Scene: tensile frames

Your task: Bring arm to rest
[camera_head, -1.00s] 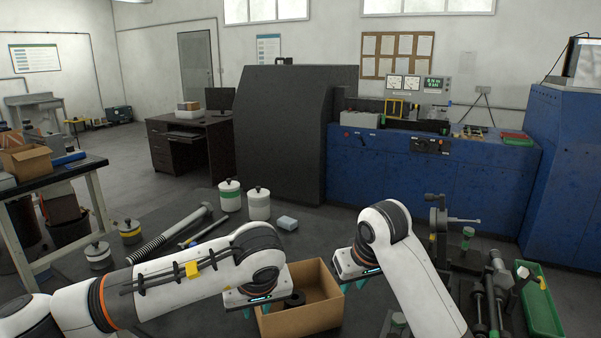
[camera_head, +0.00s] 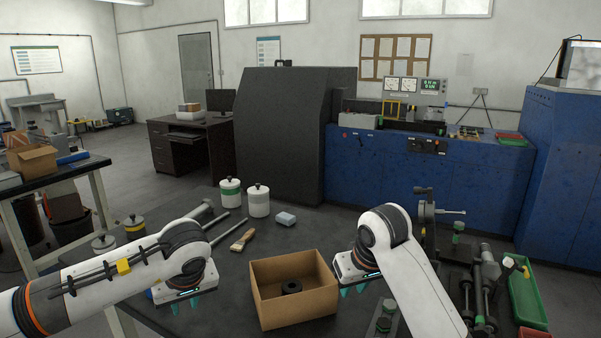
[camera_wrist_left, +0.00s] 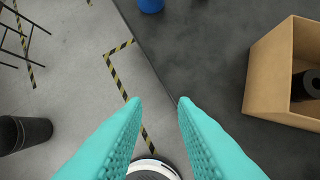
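My left gripper (camera_head: 185,305) is over the left front part of the dark table, left of the cardboard box. In the left wrist view its two teal fingers (camera_wrist_left: 158,102) stand apart with nothing between them, above the table edge and the floor. My right gripper (camera_head: 354,289) hangs just right of the box with its teal fingertips apart and no object visible between them. The open cardboard box (camera_head: 296,311) holds a black ring-shaped part (camera_head: 291,287); both also show at the right in the left wrist view.
A brush (camera_head: 243,239), a pale blue block (camera_head: 286,218) and two white lidded jars (camera_head: 259,201) stand or lie behind the box. A vise-like device (camera_head: 427,215) and a green tray (camera_head: 526,295) are at the right. The table between left gripper and box is clear.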

